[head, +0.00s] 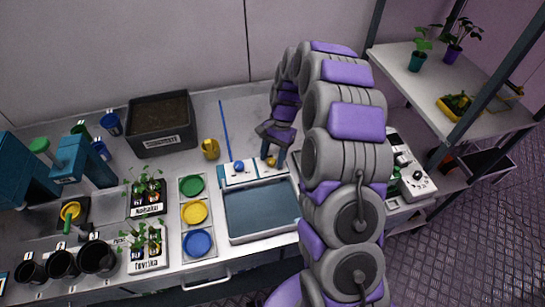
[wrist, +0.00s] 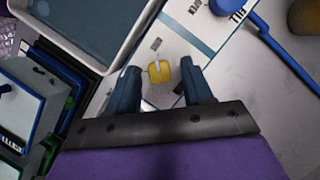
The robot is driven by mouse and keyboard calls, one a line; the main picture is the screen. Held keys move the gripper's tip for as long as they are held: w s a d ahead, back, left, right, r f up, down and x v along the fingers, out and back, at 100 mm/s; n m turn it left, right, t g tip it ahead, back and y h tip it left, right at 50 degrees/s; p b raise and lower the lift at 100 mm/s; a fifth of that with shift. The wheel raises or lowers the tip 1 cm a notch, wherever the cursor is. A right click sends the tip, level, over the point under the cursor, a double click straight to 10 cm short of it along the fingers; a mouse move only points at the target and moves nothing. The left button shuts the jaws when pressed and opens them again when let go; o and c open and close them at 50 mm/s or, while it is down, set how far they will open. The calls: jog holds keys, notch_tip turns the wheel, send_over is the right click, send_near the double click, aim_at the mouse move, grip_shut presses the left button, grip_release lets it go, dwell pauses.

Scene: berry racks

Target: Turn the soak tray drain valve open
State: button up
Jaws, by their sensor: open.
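The soak tray (head: 265,236) is a pale-rimmed basin of dark blue water at the bench front. Its rim (wrist: 128,42) fills the upper left of the wrist view. Behind the basin is a white panel with two knobs. The yellow knob (wrist: 159,72), apparently the drain valve, has a small pale pointer; it also shows in the head view (head: 271,162). The blue knob (head: 239,166) sits beside a FILL label. My gripper (wrist: 159,68) is open over the panel, its fingers on either side of the yellow knob with gaps. Contact is not visible.
A white device (head: 412,175) stands right of my arm.

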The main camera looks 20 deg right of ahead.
jog(key=shift+f, duration=0.1)
jog(key=shift+c, duration=0.2)
grip_shut()
jog(key=shift+n+p, duration=0.3)
jog(key=shift+p, duration=0.05)
jog(key=n+g+h+p, duration=0.1)
jog(key=n+p, duration=0.2)
jog(key=shift+a+n, duration=0.15)
jog(key=shift+n, duration=0.15)
jog(key=n+h+p, duration=0.2)
jog(key=n, duration=0.2)
jog(key=shift+w+a+n+p, duration=0.1)
jog(key=shift+a+n+p, duration=0.05)
jog(key=shift+n+p, duration=0.15)
jog(key=n+h+p, duration=0.2)
jog(key=n+p, duration=0.1)
jog(key=n, duration=0.2)
jog(key=shift+a, duration=0.15)
jog(key=shift+n+t+h+p, duration=0.55)
jog(key=shift+n+p, duration=0.6)
jog(key=shift+n, duration=0.85)
